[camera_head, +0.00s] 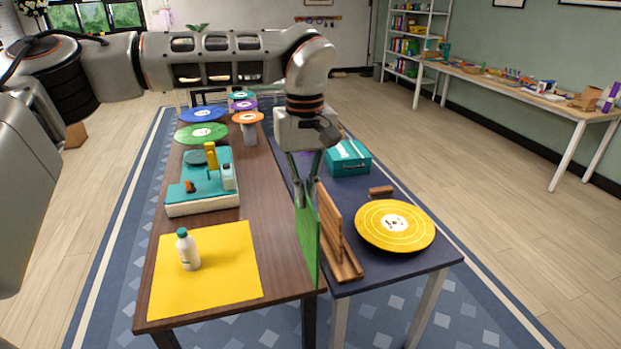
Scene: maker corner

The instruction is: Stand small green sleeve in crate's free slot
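My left gripper (306,196) points down over the seam between the two tables. It is shut on the upper edge of a thin green sleeve (307,242), which hangs upright and is seen nearly edge-on. A wooden slatted crate or rack (346,266) stands just right of the sleeve, at the left edge of the dark table. I cannot tell whether the sleeve touches it. Its slots are turned away or hidden, so I cannot see which is free. My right gripper is not in view.
The dark table also holds a yellow record (381,235), a small brown block (381,191) and a teal box (340,166). The brown table holds a yellow mat (225,277) with a white bottle (188,252), a teal-topped device (207,206) and several coloured discs.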

